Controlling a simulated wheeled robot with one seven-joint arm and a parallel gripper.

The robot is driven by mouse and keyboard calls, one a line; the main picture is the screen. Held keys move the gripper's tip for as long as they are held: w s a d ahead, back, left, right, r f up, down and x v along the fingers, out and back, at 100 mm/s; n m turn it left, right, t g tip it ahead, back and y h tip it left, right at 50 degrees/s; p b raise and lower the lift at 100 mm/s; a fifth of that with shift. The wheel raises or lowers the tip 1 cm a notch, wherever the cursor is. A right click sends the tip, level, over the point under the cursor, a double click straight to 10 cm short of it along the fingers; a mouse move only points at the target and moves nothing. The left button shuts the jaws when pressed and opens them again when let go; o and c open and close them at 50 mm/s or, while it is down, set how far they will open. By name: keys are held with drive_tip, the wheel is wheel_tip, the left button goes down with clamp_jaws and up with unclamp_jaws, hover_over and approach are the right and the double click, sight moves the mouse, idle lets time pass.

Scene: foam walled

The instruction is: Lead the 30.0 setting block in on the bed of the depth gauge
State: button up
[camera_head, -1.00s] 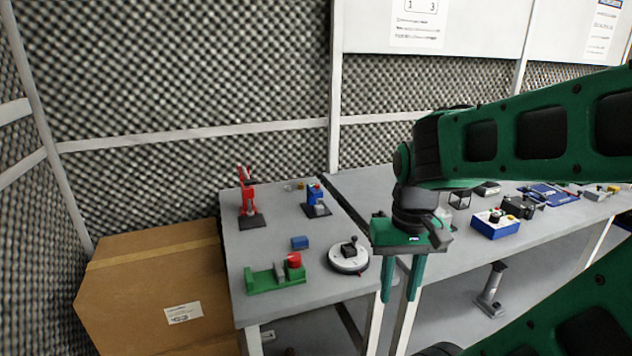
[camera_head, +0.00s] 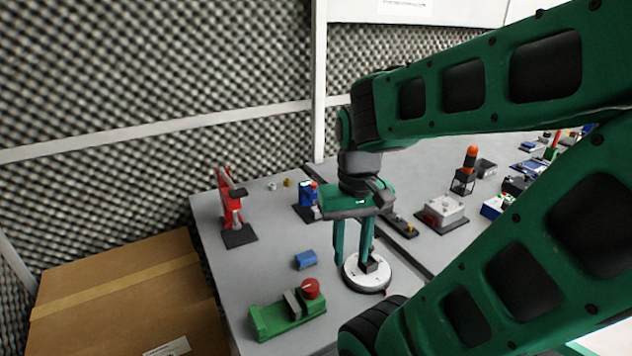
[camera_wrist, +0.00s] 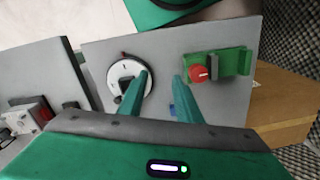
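A small plain blue block (camera_head: 305,260) lies on the grey table, left of my gripper; no 30.0 marking is readable. A green fixture (camera_head: 275,318) with a flat bed, a grey upright plate and a red round knob (camera_head: 310,288) stands at the near edge. I cannot tell for sure which device is the depth gauge. My gripper (camera_head: 353,266) points down above the table, open and empty, in front of a white round dial base (camera_head: 352,278) with a black block. In the wrist view the fingers (camera_wrist: 160,76) are apart; a blue piece (camera_wrist: 172,109) shows partly beside the right finger.
A red upright device (camera_head: 229,200) and a blue device with a red top (camera_head: 307,195) stand at the back. A cardboard box (camera_head: 110,300) is left of the table. A second table with several devices, including a grey box (camera_head: 442,211), is at the right.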

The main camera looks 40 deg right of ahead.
drive_tip(key=o, duration=0.4)
drive_tip(key=shift+s+r, duration=0.15)
drive_tip(key=shift+s, duration=0.15)
drive_tip(key=shift+c, duration=0.2)
drive_tip(key=n+t+h, duration=0.1)
drive_tip(key=n+t, duration=0.2)
drive_tip(key=t, duration=0.2)
approach(317, 212)
wheel_tip(317, 212, up, 2)
drive_tip(key=shift+w+d+r, duration=0.2)
drive_tip(key=shift+w+d, duration=0.1)
drive_tip(key=shift+w, duration=0.1)
drive_tip(key=shift+f+g, duration=0.1)
drive_tip(key=shift+g, duration=0.2)
drive_tip(key=x, duration=1)
drive_tip(key=shift+w+d+f, duration=0.15)
drive_tip(key=shift+d+f, duration=0.05)
drive_tip(key=shift+f, duration=0.05)
clamp_jaws()
